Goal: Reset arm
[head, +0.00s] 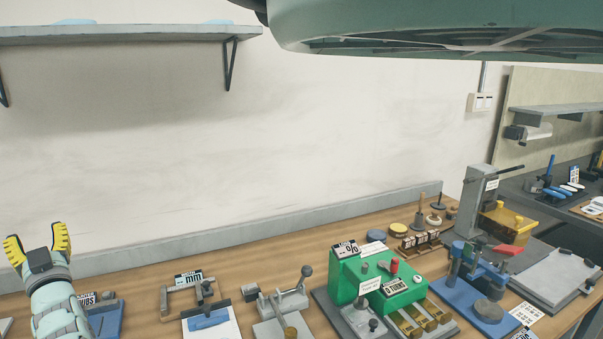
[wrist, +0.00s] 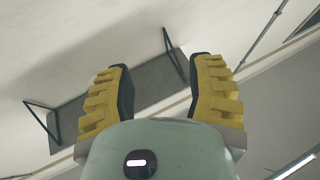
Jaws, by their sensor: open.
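My gripper (head: 38,247) is at the lower left of the head view, with two yellow ridged fingers pointing up. In the wrist view my gripper (wrist: 160,85) shows its two fingers apart with nothing between them. It is open and empty. In the head view it stands above the left part of the wooden workbench (head: 150,272), in front of the back wall. The wrist view looks up toward the wall and a shelf (wrist: 125,90).
A wall shelf (head: 120,35) hangs at the upper left. A large green round structure (head: 440,28) spans the top right. The bench holds a green machine (head: 378,285), a blue fixture (head: 478,300), a grey clamp (head: 285,305) and a clipboard (head: 555,275). The wall area right of my gripper is clear.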

